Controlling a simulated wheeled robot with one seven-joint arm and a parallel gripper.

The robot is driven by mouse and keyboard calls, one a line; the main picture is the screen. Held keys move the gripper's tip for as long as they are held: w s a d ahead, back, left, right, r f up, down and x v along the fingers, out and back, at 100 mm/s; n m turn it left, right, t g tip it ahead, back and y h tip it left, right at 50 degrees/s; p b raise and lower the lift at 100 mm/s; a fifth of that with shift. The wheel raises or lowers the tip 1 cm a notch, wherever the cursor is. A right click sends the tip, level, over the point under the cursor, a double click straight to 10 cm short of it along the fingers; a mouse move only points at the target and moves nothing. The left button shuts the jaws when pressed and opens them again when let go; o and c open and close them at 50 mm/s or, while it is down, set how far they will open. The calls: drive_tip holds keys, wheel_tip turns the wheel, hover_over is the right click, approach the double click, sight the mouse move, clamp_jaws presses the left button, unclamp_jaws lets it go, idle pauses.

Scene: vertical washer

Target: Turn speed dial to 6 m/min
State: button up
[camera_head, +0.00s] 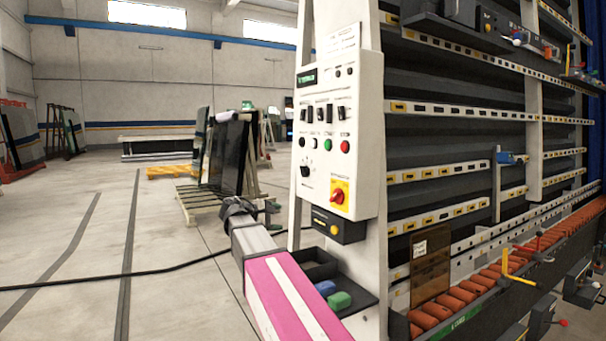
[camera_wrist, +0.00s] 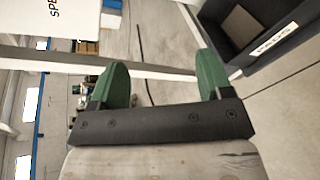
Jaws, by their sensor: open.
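The control panel (camera_head: 340,130) is a tall white box on the washer's front post. A round black knob (camera_head: 305,171), which looks like the speed dial, sits low on its left side; its scale and setting are too small to read. My gripper (camera_head: 240,207) is below and left of the panel in the head view, apart from the knob. In the wrist view, its two green fingers (camera_wrist: 160,72) are spread with nothing between them.
A red-and-yellow switch (camera_head: 338,196) is right of the knob, with buttons above. A dark box (camera_head: 338,227) hangs under the panel. A black tray (camera_head: 318,268) holds blue and green items; a tray labelled "PADS" (camera_wrist: 245,30) shows in the wrist view. Floor left is mostly clear.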

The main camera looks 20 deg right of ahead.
sight(301, 172)
wheel_tip(301, 172, up, 15)
drive_tip(key=h, duration=0.4)
drive_tip(key=shift+g, duration=0.3)
drive_tip(key=d, duration=0.3)
drive_tip(key=w+d, duration=0.1)
drive_tip(key=d, duration=0.2)
drive_tip(key=w+d, duration=0.1)
drive_tip(key=d, duration=0.3)
drive_tip(key=shift+w+r, duration=0.15)
drive_tip(key=shift+r, duration=0.1)
drive_tip(key=c, duration=0.9)
